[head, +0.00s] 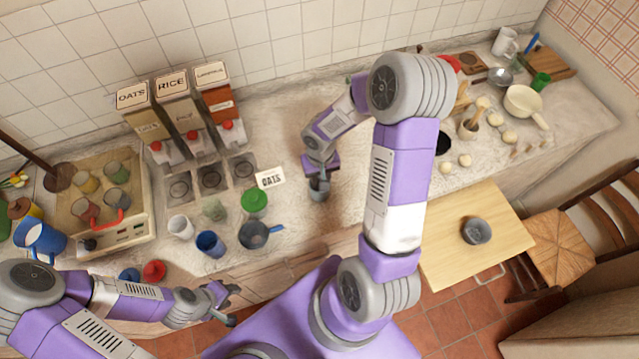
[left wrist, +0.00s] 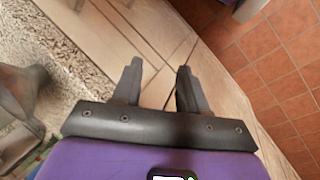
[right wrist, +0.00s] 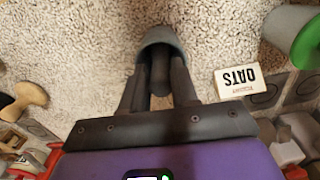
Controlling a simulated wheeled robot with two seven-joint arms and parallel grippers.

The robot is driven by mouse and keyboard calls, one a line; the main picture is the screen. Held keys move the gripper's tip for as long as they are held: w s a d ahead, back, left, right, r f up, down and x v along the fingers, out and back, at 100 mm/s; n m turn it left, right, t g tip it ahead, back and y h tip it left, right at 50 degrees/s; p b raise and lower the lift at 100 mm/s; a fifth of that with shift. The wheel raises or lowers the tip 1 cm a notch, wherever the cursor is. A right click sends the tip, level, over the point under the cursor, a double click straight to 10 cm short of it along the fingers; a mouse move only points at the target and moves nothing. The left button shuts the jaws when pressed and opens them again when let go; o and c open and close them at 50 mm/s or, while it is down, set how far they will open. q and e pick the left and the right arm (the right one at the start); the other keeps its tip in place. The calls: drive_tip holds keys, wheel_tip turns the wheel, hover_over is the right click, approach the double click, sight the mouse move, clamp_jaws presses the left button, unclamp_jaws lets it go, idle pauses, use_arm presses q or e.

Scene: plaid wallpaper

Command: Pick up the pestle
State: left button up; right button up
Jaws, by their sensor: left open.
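My right gripper (head: 319,172) points down at a grey cup-like vessel (head: 319,189) at mid-counter, well left of that mortar. In the right wrist view, its fingers (right wrist: 160,85) reach to the vessel (right wrist: 160,34), with a dark rod-like part (right wrist: 160,72) between them. I cannot tell whether they grip it. My left gripper (head: 232,300) is open and empty near the counter's front edge; its spread fingers (left wrist: 156,85) show in the left wrist view.
A pull-out board (head: 450,255) holds a dark grey bowl (head: 476,231). A white pan (head: 525,104) and several pale round pieces lie near the mortar. An OATS card (head: 270,178), a green-lidded jar (head: 254,202) and a blue saucepan (head: 254,235) stand left of my right gripper.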

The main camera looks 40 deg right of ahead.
wheel_tip(320, 180, down, 2)
drive_tip(key=shift+w+f, duration=0.15)
drive_tip(key=shift+f, duration=0.05)
clamp_jaws()
drive_tip(key=shift+r, duration=0.15)
